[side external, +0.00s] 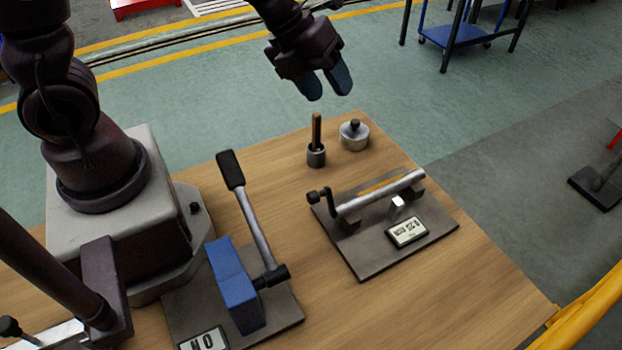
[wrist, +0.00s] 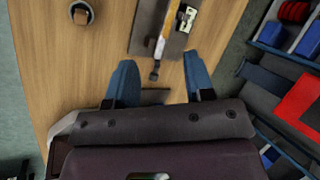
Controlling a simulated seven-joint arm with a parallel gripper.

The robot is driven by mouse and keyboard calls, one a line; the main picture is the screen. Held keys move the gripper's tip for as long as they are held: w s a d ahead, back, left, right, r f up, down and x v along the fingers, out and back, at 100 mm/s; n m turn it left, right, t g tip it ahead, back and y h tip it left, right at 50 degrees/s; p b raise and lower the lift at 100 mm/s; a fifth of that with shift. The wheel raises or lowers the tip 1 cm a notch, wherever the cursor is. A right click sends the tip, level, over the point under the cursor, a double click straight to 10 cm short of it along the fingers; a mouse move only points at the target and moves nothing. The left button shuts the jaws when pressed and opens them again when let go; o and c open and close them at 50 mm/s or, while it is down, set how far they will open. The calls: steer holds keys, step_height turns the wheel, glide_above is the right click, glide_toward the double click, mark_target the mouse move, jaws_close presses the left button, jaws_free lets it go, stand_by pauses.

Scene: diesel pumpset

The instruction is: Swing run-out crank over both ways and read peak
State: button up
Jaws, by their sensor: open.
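The run-out fixture is a grey plate (side external: 373,262) carrying a silver shaft (side external: 380,192) on two supports. A dark crank (side external: 318,196) sits at the shaft's left end; its knob end sticks out past the plate. A small display (side external: 407,231) lies on the plate; its digits are too small to read surely. My gripper (side external: 325,88) is open and empty, well above the table's far edge and apart from the crank. In the wrist view the crank (wrist: 155,72) shows just beyond and between my open fingers (wrist: 161,82), with the shaft (wrist: 163,35) and display (wrist: 187,17) beyond it.
A holder with an upright wooden handle (side external: 316,140) and a round metal weight (side external: 354,135) stand behind the fixture. A blue block with a long black-gripped lever (side external: 258,225) stands left. Bare wood (side external: 480,290) lies right of the fixture. A yellow rail (side external: 590,305) is at bottom right.

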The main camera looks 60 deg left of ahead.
steer(key=s+d+f+m+g+h, duration=0.1)
steer(key=s+d+m+g, duration=0.1)
steer(key=s+m+g, duration=0.4)
steer(key=shift+m+t, duration=0.4)
steer(key=shift+t, duration=0.2)
steer(key=x, duration=1.3)
steer(key=shift+s+d+r, duration=0.1)
steer(key=shift+s, duration=0.15)
jaws_close()
steer(key=shift+h, duration=0.3)
